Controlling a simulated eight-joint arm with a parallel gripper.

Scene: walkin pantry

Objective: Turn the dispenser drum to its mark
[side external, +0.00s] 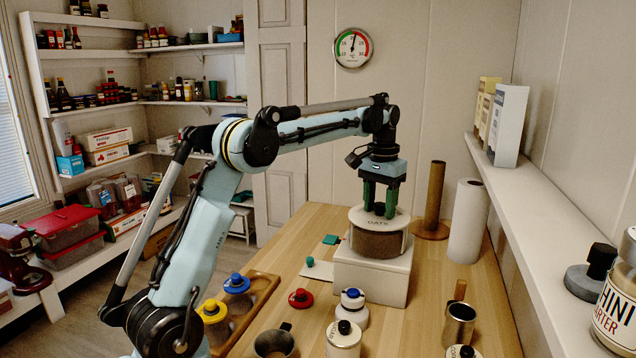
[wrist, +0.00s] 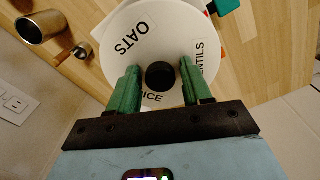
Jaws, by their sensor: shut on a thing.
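The dispenser drum (side external: 376,243) has a white lid and a brown body, and sits on a pale block (side external: 368,277) on the table. In the wrist view the lid (wrist: 190,33) carries the labels OATS, RICE and one partly hidden that ends in NTILS. A black knob (wrist: 160,76) stands at its middle. My gripper (side external: 380,214) points down at the lid with green fingers; in the wrist view its fingers (wrist: 160,66) stand on either side of the knob. It is shut on the knob, though contact is hard to see. I cannot make out the mark clearly.
A brown upright roll (side external: 435,195) and a white roll (side external: 467,220) stand right of the drum. Jars, a metal cup (side external: 459,325) and a wooden tray (side external: 262,290) stand in front. A wall shelf (side external: 545,205) runs along the right side.

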